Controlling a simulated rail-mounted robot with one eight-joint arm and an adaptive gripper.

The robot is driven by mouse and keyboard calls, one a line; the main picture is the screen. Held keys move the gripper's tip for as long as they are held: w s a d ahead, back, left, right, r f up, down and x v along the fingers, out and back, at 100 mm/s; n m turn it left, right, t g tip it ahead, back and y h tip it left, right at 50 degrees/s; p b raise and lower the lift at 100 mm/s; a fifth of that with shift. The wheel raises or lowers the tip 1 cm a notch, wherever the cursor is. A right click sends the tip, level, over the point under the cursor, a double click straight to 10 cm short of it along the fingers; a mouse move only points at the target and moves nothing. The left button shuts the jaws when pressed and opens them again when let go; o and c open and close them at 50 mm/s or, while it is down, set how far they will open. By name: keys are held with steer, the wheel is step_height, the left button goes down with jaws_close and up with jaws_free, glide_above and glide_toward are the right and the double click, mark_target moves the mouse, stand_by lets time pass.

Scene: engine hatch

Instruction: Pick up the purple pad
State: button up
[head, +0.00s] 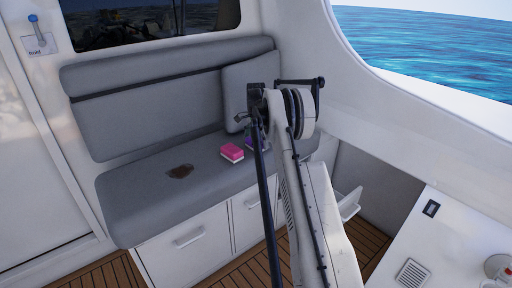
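A small magenta-pink pad (232,152) with a paler lower edge lies on the grey bench seat, just left of my arm. A dark purple thing (249,138) shows partly beside it, close to the arm. Most of it is hidden, so its shape is unclear. My arm rises from the bottom of the view and bends over the seat. The end with my gripper (253,122) is near the purple thing, largely hidden behind the arm links. I cannot tell if the fingers are open or shut, or whether they touch anything.
A loose grey cushion (246,88) leans on the backrest behind the arm. White drawers (187,245) are below the seat. A white counter (445,245) stands at lower right.

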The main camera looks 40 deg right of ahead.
mark_target(255, 140)
steer(key=shift+f, duration=0.5)
steer(key=shift+c, duration=0.5)
steer(key=shift+r, duration=0.1)
steer(key=c, duration=1.2)
steer(key=shift+r, duration=0.5)
steer(key=r, duration=0.2)
steer(key=r+p, duration=0.1)
steer(key=shift+a+r, duration=0.2)
steer(key=shift+r, duration=0.15)
steer(key=a+r, duration=0.2)
steer(key=a, duration=0.1)
steer(key=a+r+p, duration=0.1)
steer(key=a+r, duration=0.1)
steer(key=a, duration=0.2)
steer(key=a+r+p, duration=0.1)
steer(key=a+r, duration=0.1)
steer(key=a, duration=0.2)
steer(key=shift+w+a+r, duration=0.1)
steer(key=shift+a+r, duration=0.05)
